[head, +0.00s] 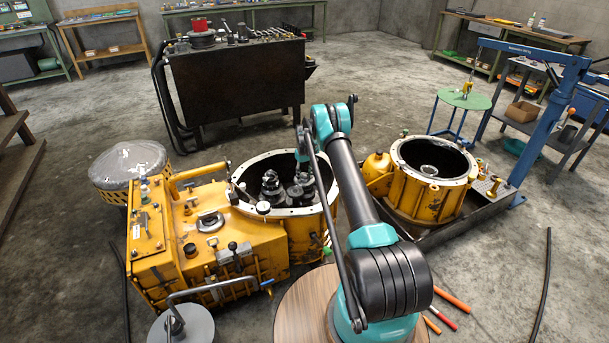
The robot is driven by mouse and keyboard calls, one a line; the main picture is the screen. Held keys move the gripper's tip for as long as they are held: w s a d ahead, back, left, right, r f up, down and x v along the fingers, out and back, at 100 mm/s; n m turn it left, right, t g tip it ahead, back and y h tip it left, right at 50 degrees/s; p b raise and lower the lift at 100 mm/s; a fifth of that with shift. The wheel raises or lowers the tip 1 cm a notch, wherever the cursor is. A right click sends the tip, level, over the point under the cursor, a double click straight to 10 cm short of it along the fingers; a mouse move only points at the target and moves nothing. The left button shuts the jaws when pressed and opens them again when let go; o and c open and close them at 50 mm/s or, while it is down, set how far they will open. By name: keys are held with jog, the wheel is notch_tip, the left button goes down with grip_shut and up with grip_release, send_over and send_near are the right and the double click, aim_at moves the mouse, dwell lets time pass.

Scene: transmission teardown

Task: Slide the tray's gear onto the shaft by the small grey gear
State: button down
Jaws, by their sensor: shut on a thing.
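My gripper (303,183) is small and dark in the head view, at the end of my arm and low over the mouth of the left yellow housing (318,212). It is shut on a gear, but the fingers and the gear are too small and dark to tell apart clearly. Dark grey shafts with gears (270,187) stand upright inside the housing, just left of my gripper. The small grey gear cannot be made out for certain among them. Whether the held gear is around a shaft or above it cannot be told.
The housing's pale rim (245,207) surrounds my gripper closely. A second open yellow housing (432,190) stands at the right, with a blue crane (545,115) behind it. A dark cabinet (238,85) bearing loose parts stands at the back. Bare floor lies between.

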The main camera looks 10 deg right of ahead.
jog(key=shift+f, duration=0.45)
jog(key=shift+c, duration=1.5)
grip_release()
jog(key=shift+r, duration=4)
